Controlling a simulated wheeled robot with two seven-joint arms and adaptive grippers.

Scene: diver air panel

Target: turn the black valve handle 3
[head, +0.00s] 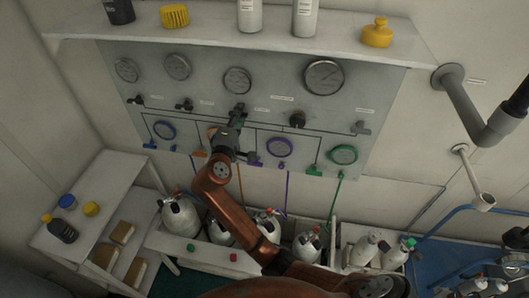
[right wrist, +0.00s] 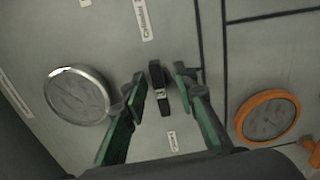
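The black valve handle 3 (right wrist: 159,86) is a short dark bar on the grey panel, with a small light patch near its middle. In the right wrist view it stands between the two green-sided fingers of my right gripper (right wrist: 159,80), with a narrow gap on each side. The gripper is open and holds nothing. In the head view my right gripper (head: 238,114) is in front of the panel below the middle gauge, and it largely hides this handle. My left gripper is not in view.
Other black handles (head: 185,104) (head: 297,119) sit on the panel (head: 385,85) to both sides. Round gauges (head: 237,80) are above, coloured rings (head: 278,147) below. A shelf (head: 215,22) overhangs the panel. Gas cylinders (head: 180,216) stand below. A grey pipe (head: 462,95) juts out at right.

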